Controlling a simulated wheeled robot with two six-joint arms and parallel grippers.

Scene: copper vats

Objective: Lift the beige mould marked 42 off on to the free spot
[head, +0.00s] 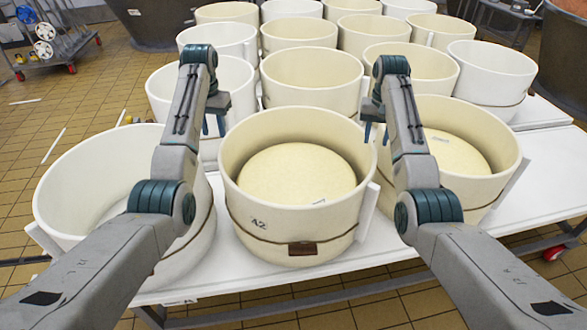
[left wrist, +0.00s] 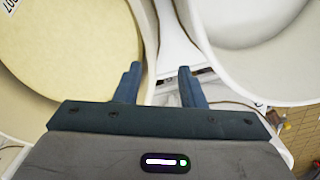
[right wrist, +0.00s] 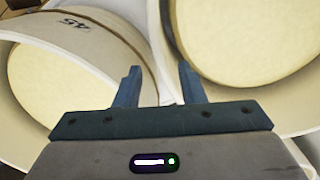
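The beige mould marked 42 (head: 255,222) stands upright on the white table at the front middle, with a pale cheese (head: 296,174) inside. A dark strap and brown tag circle its lower wall. My left gripper (head: 212,126) is open and empty above its left rim; in the left wrist view (left wrist: 161,80) the fingers point at the gap between this mould and a white one. My right gripper (head: 374,132) is open and empty by its right rim; in the right wrist view (right wrist: 159,80) the fingers point between two beige moulds. I cannot tell whether the fingers touch.
A white mould (head: 62,205) stands close on the left, another beige mould (head: 505,150) with cheese close on the right. More moulds stand in rows behind. Bare white table (head: 520,215) shows at the right front and back right. A wheeled rack (head: 52,45) stands far left.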

